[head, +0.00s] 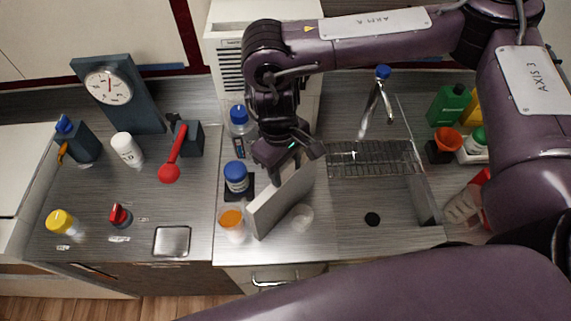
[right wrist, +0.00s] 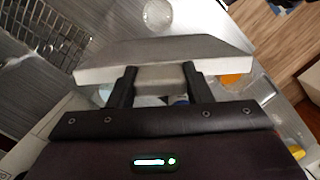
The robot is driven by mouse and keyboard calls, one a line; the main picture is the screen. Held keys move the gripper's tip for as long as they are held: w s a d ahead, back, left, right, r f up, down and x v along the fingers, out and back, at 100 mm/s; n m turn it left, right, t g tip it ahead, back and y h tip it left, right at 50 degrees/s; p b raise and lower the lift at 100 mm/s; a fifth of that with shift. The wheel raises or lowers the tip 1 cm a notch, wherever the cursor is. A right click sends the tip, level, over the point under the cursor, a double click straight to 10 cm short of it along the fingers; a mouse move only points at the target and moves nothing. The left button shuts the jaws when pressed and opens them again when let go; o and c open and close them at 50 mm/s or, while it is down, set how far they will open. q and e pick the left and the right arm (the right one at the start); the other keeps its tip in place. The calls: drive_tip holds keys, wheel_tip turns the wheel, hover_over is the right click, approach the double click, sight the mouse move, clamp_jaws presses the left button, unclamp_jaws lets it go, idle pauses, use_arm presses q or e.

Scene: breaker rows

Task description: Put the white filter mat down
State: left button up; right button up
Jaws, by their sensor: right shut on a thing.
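The white filter mat (head: 268,206) is a pale, thin slab, standing on edge and tilted in the head view. My right gripper (head: 288,158) is at its upper edge and shut on it. In the right wrist view the mat (right wrist: 165,52) lies across both fingers of the right gripper (right wrist: 160,82). I cannot tell whether the mat's lower edge touches the counter. My left gripper is not in view.
Close around the mat stand a clear glass (head: 301,216), an orange-topped jar (head: 231,219) and a blue-lidded jar (head: 236,177). The sink rack (head: 375,158) is to the right. The counter left of the jars (head: 195,205) has free room.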

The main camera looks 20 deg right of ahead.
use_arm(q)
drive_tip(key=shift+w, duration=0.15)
use_arm(e)
drive_tip(key=o, duration=1)
drive_tip(key=shift+f, duration=0.1)
drive_tip(key=shift+c, duration=0.2)
drive_tip(key=o, duration=0.4)
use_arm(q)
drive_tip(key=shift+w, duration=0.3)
